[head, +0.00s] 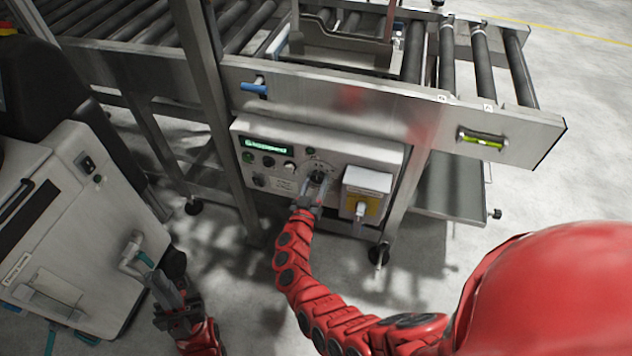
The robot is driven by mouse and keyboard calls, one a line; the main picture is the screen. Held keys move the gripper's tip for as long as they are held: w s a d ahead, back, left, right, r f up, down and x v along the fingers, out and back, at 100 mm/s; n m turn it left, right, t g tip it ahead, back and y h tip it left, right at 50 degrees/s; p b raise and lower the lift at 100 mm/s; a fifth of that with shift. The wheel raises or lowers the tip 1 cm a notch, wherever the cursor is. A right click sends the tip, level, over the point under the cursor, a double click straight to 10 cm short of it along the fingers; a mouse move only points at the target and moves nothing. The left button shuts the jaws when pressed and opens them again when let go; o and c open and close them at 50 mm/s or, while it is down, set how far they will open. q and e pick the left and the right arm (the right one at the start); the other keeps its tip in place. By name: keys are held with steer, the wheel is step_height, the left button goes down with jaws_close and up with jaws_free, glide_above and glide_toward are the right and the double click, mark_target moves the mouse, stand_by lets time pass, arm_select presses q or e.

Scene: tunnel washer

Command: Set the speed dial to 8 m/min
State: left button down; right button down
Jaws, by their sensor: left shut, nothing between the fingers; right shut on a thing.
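The control panel (270,190) is a pale box under the roller conveyor. The speed dial (317,174) is a dark round knob on its face, with small scale marks above it that are too small to read. My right gripper (318,186) is shut on the dial from the front and hides its lower part. The dial's exact setting cannot be read. A green lit display (265,146) is at the panel's upper left; its text is not clearly legible. My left gripper (148,262) is shut and empty, low at the left, in front of a grey cabinet.
The conveyor rail (350,100) runs above the panel, with a blue handle (254,88). A metal leg (222,150) stands left of the panel. The grey cabinet (60,190) fills the left.

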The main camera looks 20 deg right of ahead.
steer(key=shift+m, duration=0.3)
steer(key=m+b, duration=0.2)
steer(key=m, duration=0.1)
steer(key=shift+f+m, duration=0.15)
steer(key=shift+m, duration=0.25)
steer(key=m+b, duration=0.2)
steer(key=m, duration=0.1)
steer(key=shift+m, duration=0.3)
steer(key=shift+m+b, duration=0.6)
steer(key=shift+m, duration=0.2)
steer(key=shift+c, duration=1.5)
jaws_free()
